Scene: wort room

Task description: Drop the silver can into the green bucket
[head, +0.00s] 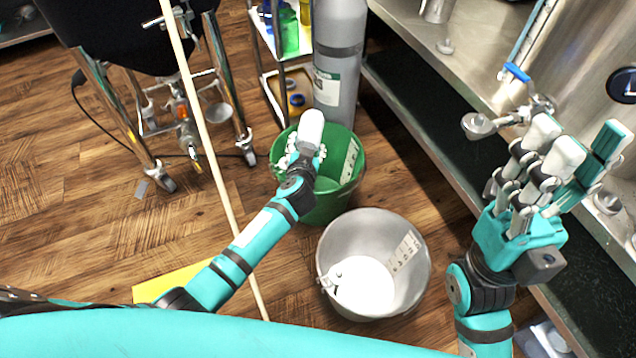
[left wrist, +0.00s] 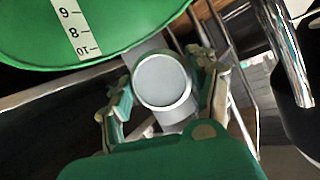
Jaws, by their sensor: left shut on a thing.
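The silver can (head: 311,126) is held by my left gripper (head: 306,143) above the green bucket (head: 349,181) in the head view. In the left wrist view the can's round end (left wrist: 162,80) sits between the fingers of my left gripper (left wrist: 165,95). The green bucket's wall with a number scale (left wrist: 120,18) fills the top left there. The left gripper is shut on the can. How far the can is above the bucket rim is hard to tell. My right gripper (head: 567,150) is open and empty by the steel counter at the right.
A grey metal bucket (head: 415,270) stands on the wooden floor in front of the green one. A grey gas cylinder (head: 338,60) and a shelf cart (head: 270,80) stand behind it. A pale pole (head: 213,160) crosses at the left. A steel counter (head: 450,75) runs along the right.

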